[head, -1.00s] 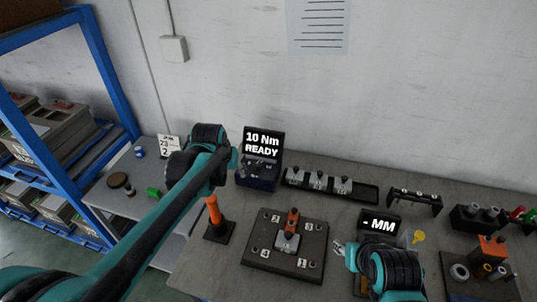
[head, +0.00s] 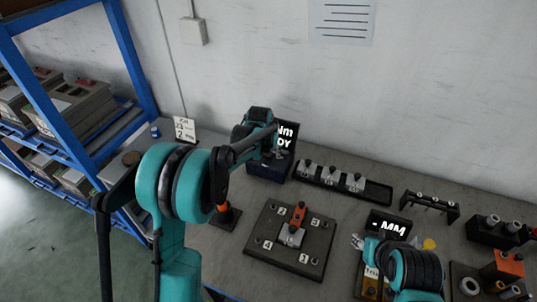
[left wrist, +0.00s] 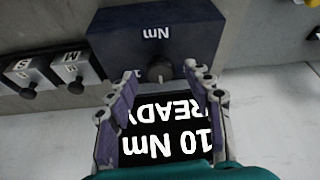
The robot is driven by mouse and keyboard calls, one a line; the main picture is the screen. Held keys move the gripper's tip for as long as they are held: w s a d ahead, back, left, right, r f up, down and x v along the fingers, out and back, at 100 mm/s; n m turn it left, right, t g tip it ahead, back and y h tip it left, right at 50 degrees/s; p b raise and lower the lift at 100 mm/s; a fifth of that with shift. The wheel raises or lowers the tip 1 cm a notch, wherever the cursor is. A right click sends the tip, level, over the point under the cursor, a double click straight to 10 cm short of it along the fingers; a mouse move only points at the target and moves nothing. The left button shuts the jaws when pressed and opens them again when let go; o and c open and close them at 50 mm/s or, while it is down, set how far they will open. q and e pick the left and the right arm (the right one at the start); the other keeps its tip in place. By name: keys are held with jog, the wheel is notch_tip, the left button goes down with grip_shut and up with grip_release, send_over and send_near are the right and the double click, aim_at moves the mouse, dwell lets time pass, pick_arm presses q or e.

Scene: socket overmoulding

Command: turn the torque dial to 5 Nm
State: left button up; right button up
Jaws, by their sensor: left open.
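The torque unit is a dark blue box (head: 268,170) with a black display (head: 287,137) at the back of the bench. The left wrist view shows the display (left wrist: 165,140) upside down, reading 10 Nm READY. Contact cannot be told. My right gripper (head: 358,242) is near the MM display.
A black rack with several grey parts (head: 330,178) stands close to the right of the unit. A dark fixture plate (head: 262,250) with numbered corners lies in front. An orange-handled tool (head: 222,190) stands to its left. The MM display (head: 388,226) is at right.

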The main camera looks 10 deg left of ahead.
pick_arm(q)
jog(key=shift+w+f, duration=0.1)
jog(key=shift+f, duration=0.15)
jog(key=c, duration=1.2)
jog(key=shift+o, duration=0.2)
jog(key=shift+n, duration=0.3)
jog(key=n, duration=0.1)
jog(key=n+y, duration=0.1)
jog(key=n, duration=0.1)
jog(key=n+y, duration=0.1)
jog(key=n, duration=0.1)
jog(key=shift+d+p, duration=0.25)
jog(key=shift+p, duration=0.15)
jog(key=n+g+y, duration=0.1)
jog(key=n, duration=0.2)
jog(key=n+y+p, duration=0.1)
jog(key=n, duration=0.2)
jog(key=shift+w+d+g, duration=0.15)
jog(key=shift+w+g, duration=0.05)
jog(key=shift+g, duration=0.2)
jog(key=shift+n, duration=0.3)
